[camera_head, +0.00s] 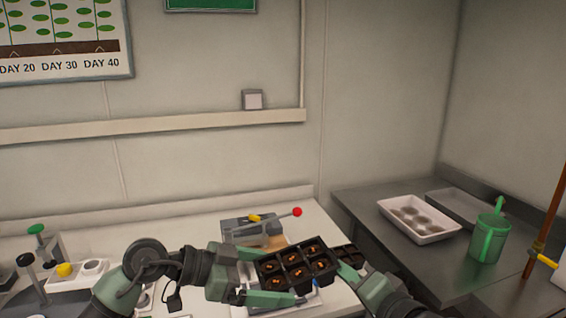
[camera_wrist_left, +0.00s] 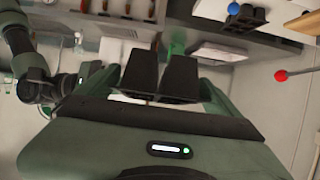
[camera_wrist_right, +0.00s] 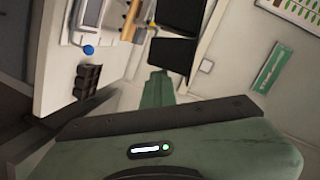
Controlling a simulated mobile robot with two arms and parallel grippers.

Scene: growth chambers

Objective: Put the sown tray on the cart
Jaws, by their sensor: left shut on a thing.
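The sown tray (camera_head: 297,268) is a small black cell tray with dark soil and orange seeds in its cells. It is held above the white bench, tilted in the head view. My left gripper (camera_head: 250,282) is shut on its left side; dark cell walls (camera_wrist_left: 160,76) show between its fingers in the left wrist view. My right gripper (camera_head: 352,278) is at the tray's right side. Dark tray cells (camera_wrist_right: 178,42) show ahead of it in the right wrist view, but its grip is unclear. I cannot identify a cart in these views.
A second black cell tray (camera_head: 348,256) lies on the white bench (camera_head: 215,215) behind the right gripper. A press with a red-knobbed lever (camera_head: 297,212) stands behind the held tray. The metal counter (camera_head: 365,207) at right holds a white tray (camera_head: 418,233) and green watering can (camera_head: 489,240).

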